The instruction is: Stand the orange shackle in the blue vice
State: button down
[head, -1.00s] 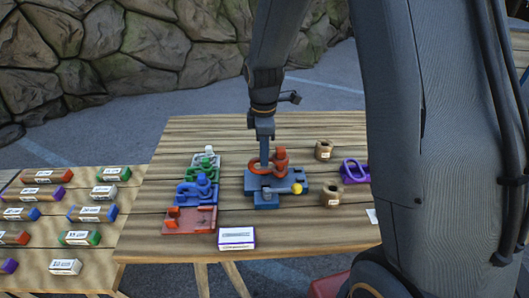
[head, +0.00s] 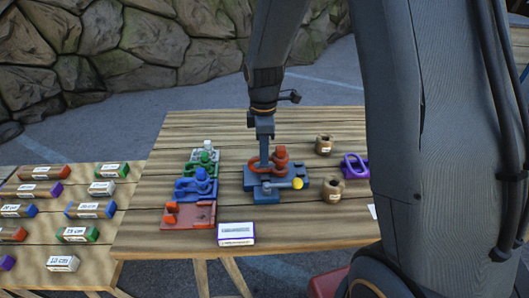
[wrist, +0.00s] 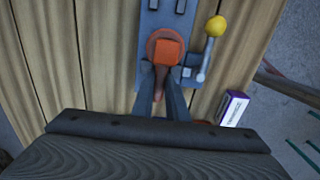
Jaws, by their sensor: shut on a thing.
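The orange shackle (head: 281,154) is at the blue vice (head: 302,174) in the middle of the table, with its upright part pointing up. My gripper (head: 264,160) comes down from above at the left side of the shackle and is shut on it. In the wrist view the shackle's square orange end (wrist: 168,50) shows just beyond my fingers (wrist: 160,95), over the blue-grey vice (wrist: 152,18). The vice's bar with a yellow knob (head: 297,183) points right. The shackle's lower end is hidden, so I cannot tell whether it touches the vice jaws.
Left of the vice stand white, green, blue (head: 195,188) and red (head: 188,215) fixtures in a row. A white box (head: 236,234) lies at the front. Two brown cylinders (head: 332,190) and a purple piece (head: 355,166) are at the right. The table's back is clear.

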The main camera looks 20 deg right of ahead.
jog(key=shift+f, duration=0.3)
jog(key=c, duration=1.7)
grip_release()
jog(key=shift+o, duration=0.2)
notch_tip(320, 180, up, 7)
jog(key=shift+f+b, duration=0.1)
jog(key=shift+b, duration=0.9)
jog(key=shift+r, duration=0.3)
jog(key=shift+s+r, duration=0.1)
jog(key=shift+s, duration=0.1)
jog(key=s+d+f+m, duration=0.1)
jog(key=s+f+m, duration=0.1)
jog(key=s+m, duration=0.5)
jog(key=s+d+f+m+t+b, duration=0.1)
jog(key=s+d+f+m, duration=0.1)
jog(key=s+m, duration=0.5)
jog(key=shift+d+f+m, duration=0.15)
jog(key=shift+d+m, duration=0.1)
jog(key=shift+m, duration=0.65)
